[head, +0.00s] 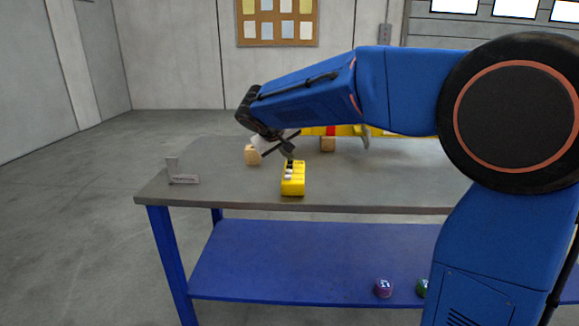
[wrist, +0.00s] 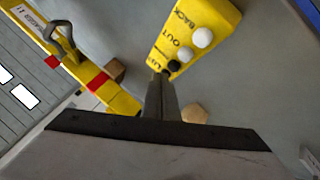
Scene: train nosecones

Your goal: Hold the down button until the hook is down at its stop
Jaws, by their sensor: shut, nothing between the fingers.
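A yellow control box (head: 293,186) with a row of buttons lies on the grey table; it also shows in the wrist view (wrist: 222,22). Two white buttons (wrist: 202,37) and a black button (wrist: 174,66) show on it. The words BACK and OUT are readable; further lettering is partly covered, and I read no "down" label. My gripper (head: 289,159) is shut and empty. In the wrist view its fingertips (wrist: 162,76) are at the box's near end, close beside the black button; I cannot tell whether they touch. A grey hook (wrist: 62,36) shows by the yellow beam.
A yellow beam with red bands (wrist: 119,98) lies behind the box, partly behind my arm in the head view. Wooden blocks (head: 252,155) (head: 328,145) stand on the table (head: 225,190). A grey L-shaped bracket (head: 182,179) stands at its left. Balls (head: 383,287) lie on the lower shelf.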

